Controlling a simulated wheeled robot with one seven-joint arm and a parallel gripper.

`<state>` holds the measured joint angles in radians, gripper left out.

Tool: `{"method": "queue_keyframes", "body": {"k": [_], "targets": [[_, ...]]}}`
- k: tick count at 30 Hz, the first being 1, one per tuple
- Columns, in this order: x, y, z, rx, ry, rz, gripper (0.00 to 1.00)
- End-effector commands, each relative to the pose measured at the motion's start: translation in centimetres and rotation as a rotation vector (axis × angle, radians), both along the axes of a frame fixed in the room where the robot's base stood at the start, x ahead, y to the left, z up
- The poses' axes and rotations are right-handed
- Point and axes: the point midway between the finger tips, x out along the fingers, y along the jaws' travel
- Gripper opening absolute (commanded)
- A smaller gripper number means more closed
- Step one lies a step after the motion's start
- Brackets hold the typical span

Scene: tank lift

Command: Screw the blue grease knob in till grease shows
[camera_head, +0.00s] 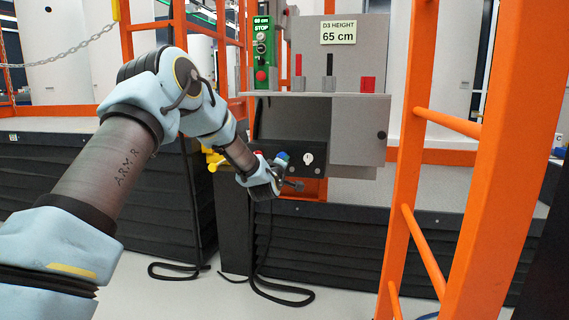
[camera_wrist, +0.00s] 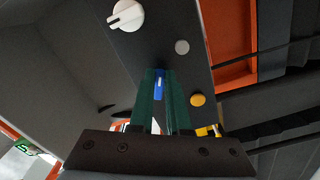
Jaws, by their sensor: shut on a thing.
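The blue grease knob (camera_wrist: 159,83) shows as a narrow blue strip between the green fingers of my gripper (camera_wrist: 159,92) in the wrist view. My gripper is shut on it, with the fingers along its two sides. The fingers hide most of the knob, and its seat in the dark panel (camera_wrist: 150,48) is in shadow. In the head view, my gripper (camera_head: 281,161) is at the dark panel, left of the white dial (camera_head: 307,158). A blue patch shows there, too small to tell knob from finger. I cannot make out grease.
The wrist view shows the white dial (camera_wrist: 127,15), a grey disc (camera_wrist: 182,47) and a yellow disc (camera_wrist: 197,100) near the knob. A grey cabinet with a shelf (camera_head: 330,95) stands above the panel. Orange rails (camera_head: 411,150) stand at right. A black cable (camera_head: 280,290) lies on the floor.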

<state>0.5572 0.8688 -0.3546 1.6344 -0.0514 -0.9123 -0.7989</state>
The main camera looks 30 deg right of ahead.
Motion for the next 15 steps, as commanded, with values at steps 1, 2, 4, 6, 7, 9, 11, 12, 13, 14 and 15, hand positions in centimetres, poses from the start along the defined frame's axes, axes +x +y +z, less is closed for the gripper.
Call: {"method": "queue_keyframes", "body": {"k": [1,2,4,6,7,9,11,12,13,14,15], "targets": [[-0.07,-0.13,0.02,0.031,-0.032,-0.002,0.00],[-0.09,-0.14,-0.02,0.051,-0.051,-0.004,0.00],[-0.01,-0.07,-0.12,0.100,-0.096,-0.002,0.00],[0.02,-0.03,-0.21,0.149,-0.142,-0.002,0.00],[0.04,-0.02,-0.25,0.170,-0.161,-0.002,0.00],[0.09,0.03,-0.34,0.218,-0.206,-0.002,0.00],[0.15,0.10,-0.41,0.260,-0.245,-0.002,0.00],[0.14,0.10,-0.46,0.288,-0.270,-0.003,0.00],[0.18,0.14,-0.50,0.309,-0.290,-0.003,0.00],[0.22,0.18,-0.53,0.330,-0.310,-0.002,0.00],[0.26,0.22,-0.57,0.357,-0.336,-0.002,0.00]]}}
